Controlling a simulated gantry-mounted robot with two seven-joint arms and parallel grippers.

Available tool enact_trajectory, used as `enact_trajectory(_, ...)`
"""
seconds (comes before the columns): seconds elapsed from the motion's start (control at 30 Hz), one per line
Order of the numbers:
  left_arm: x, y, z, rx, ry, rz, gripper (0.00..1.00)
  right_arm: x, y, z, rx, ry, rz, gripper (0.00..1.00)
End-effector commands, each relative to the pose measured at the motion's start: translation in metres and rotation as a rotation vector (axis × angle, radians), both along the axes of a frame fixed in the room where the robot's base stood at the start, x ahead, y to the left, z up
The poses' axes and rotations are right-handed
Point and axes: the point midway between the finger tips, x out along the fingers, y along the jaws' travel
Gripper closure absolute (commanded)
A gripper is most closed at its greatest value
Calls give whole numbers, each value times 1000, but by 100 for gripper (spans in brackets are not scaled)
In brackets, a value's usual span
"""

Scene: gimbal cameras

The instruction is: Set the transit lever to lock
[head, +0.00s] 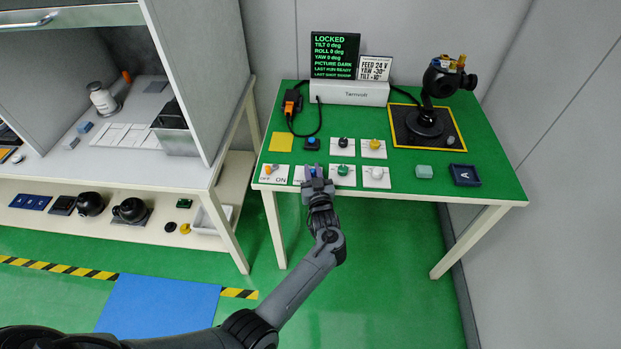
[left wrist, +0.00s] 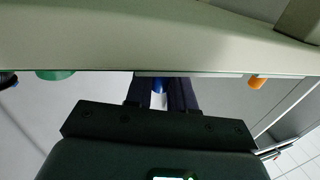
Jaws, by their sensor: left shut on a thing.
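My left gripper (head: 312,172) reaches over the front edge of the green table in the head view. Its fingers are shut on a small blue lever on a white plate (head: 298,175), between an orange switch and a green knob. The blue lever (left wrist: 158,99) shows between the dark fingers in the left wrist view. The gripper hides most of the plate and its label, so I cannot read the lever's position. The display (head: 335,55) reads LOCKED, with tilt, roll and yaw at 0 deg and picture dark. My right gripper is not in view.
The orange OFF/ON switch (head: 268,170) is at left and the green knob (head: 343,170) close at right. Black, yellow and white knobs sit nearby. A camera gimbal (head: 427,120) stands on a black pad at right. A grey bench (head: 190,175) stands left of the green table.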

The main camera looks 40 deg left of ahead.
Motion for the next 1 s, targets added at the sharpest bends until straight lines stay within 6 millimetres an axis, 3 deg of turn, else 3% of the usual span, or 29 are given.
enact_trajectory(0.03, 2, -2, -4, -2, -1, 17, 100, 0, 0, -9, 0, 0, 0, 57)
enact_trajectory(0.2, 2, -2, -3, -2, 1, 63, 100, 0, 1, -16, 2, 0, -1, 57)
enact_trajectory(0.7, 3, -1, 0, -1, 1, 81, 100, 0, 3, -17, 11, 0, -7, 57)
enact_trajectory(0.73, 3, -1, 0, -1, 1, 81, 74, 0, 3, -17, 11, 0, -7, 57)
enact_trajectory(0.8, 3, -1, 0, -1, 1, 81, 63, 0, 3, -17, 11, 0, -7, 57)
enact_trajectory(0.83, 3, -1, 0, -1, 1, 81, 59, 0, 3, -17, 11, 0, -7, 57)
enact_trajectory(1.0, 3, -1, 0, 0, 0, 81, 59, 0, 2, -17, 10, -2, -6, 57)
